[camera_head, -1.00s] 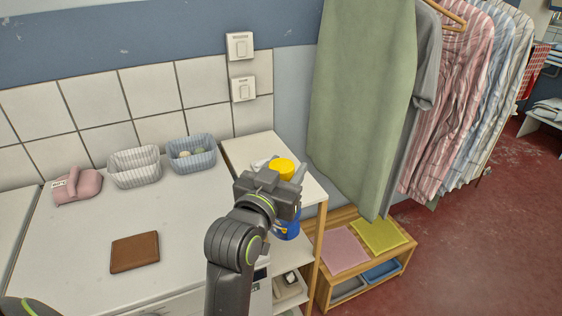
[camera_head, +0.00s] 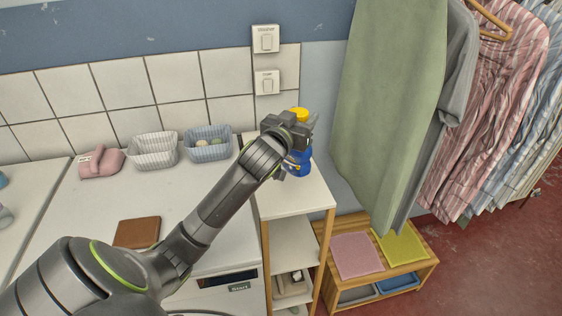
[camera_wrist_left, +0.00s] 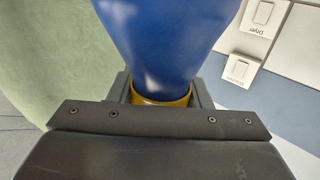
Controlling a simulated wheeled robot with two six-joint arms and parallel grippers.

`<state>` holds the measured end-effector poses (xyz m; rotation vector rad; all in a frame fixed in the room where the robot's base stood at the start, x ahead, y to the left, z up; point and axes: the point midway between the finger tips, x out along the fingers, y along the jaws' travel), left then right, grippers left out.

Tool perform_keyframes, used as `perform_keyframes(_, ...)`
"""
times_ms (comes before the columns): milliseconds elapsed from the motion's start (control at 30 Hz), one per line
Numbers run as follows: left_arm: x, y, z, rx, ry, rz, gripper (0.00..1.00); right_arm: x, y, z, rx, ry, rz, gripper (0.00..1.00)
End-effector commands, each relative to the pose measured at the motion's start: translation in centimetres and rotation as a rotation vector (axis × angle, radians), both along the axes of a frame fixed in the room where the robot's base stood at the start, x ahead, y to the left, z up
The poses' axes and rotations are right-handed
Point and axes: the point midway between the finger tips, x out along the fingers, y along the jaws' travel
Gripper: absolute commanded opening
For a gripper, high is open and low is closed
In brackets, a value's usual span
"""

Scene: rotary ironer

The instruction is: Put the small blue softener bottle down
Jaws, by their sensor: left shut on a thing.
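The small blue softener bottle (camera_head: 300,164) has a yellow cap (camera_head: 299,114) and appears upright in the head view. It is over the back part of the narrow white shelf top (camera_head: 290,200); I cannot tell whether its base touches. My left gripper (camera_head: 305,132) is shut on it just below the cap and hides part of it. In the left wrist view the blue body (camera_wrist_left: 165,40) fills the upper middle, with a yellow band (camera_wrist_left: 160,94) between the jaws. My right gripper is not in view.
Left of the shelf, a white machine top holds a brown wallet-like item (camera_head: 137,232), a pink item (camera_head: 101,162) and two baskets (camera_head: 153,150) (camera_head: 208,143). A green cloth (camera_head: 385,120) hangs close on the right. The shelf top's front is clear.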

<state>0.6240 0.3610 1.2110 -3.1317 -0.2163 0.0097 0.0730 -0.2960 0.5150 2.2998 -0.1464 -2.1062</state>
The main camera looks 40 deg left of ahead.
Motion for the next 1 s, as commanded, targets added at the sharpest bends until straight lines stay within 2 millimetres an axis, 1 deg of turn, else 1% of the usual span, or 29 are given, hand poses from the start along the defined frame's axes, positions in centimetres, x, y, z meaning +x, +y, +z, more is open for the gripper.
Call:
perform_keyframes(33, 0.2, 0.7, 0.6, 0.003, -0.007, 0.007, 0.0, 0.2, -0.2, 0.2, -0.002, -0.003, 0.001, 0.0)
perform_keyframes(67, 0.3, 1.0, 0.6, 0.002, -0.007, 0.01, 0.0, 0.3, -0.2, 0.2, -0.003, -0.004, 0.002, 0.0)
perform_keyframes(167, 0.5, 1.6, 0.3, -0.003, -0.008, 0.017, 0.0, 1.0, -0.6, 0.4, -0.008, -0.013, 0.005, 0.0)
perform_keyframes(300, 0.5, 1.7, -2.0, -0.007, -0.004, 0.018, 0.0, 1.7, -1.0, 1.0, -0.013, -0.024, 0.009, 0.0)
perform_keyframes(467, 0.5, 1.7, -4.6, -0.005, -0.006, 0.018, 0.0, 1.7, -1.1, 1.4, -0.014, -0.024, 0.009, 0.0)
perform_keyframes(633, 0.5, 1.7, -6.0, -0.005, -0.008, 0.017, 0.0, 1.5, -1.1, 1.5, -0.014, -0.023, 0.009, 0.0)
perform_keyframes(833, 0.5, 1.7, -8.7, -0.005, -0.007, 0.017, 0.0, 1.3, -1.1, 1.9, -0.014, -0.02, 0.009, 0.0)
perform_keyframes(900, 0.5, 1.6, -9.1, -0.004, -0.009, 0.017, 0.0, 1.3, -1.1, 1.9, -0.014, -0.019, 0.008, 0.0)
perform_keyframes(1000, 0.5, 1.6, -9.2, -0.002, -0.01, 0.016, 0.0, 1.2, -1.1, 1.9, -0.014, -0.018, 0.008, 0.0)
